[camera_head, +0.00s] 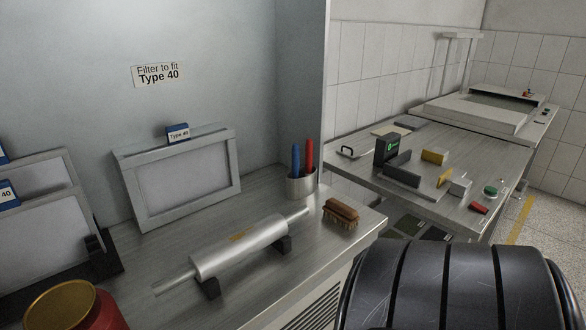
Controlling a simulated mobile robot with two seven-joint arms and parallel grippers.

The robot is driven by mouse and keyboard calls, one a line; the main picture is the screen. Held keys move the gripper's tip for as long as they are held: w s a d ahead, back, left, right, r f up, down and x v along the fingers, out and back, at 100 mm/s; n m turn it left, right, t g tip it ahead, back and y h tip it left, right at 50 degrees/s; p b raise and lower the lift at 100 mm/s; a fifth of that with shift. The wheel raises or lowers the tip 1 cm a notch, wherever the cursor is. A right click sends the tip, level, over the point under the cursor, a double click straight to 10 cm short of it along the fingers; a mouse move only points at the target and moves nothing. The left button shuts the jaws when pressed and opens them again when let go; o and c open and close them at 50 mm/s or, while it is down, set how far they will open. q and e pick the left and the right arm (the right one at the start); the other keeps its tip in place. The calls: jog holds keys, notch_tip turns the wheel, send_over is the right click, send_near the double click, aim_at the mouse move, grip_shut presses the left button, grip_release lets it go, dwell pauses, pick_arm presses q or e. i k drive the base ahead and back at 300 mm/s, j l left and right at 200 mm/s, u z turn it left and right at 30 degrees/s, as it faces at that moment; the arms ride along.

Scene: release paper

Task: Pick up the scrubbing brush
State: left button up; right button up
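The scrubbing brush (341,213) has a brown wooden back and tan bristles. It lies bristles down on the metal counter (300,262), near the counter's right edge. Nothing touches it. Neither of my grippers shows in the head view. A large black ribbed shape fills the lower right corner; I cannot tell for sure what it is.
A metal roller (238,246) on black supports lies left of the brush. A cup (301,186) with blue and red handles stands behind it. A framed filter (180,178) leans on the wall. A red container (72,308) stands front left. A second table (385,184) holds small items.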

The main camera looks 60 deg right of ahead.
aim_at(346, 217)
jog(key=z, duration=2.35)
jog(key=j+u, duration=0.1)
jog(key=u, duration=0.3)
jog(key=j+u, duration=0.1)
jog(key=u, duration=0.3)
jog(key=j+u, duration=0.1)
jog(key=u, duration=0.75)
jog(key=z, duration=1.35)
jog(key=i+l+u, duration=0.2)
jog(key=l, duration=0.2)
jog(key=i+l+u, duration=0.15)
jog(key=l, duration=0.2)
jog(key=l+u, duration=0.2)
jog(key=l, duration=0.2)
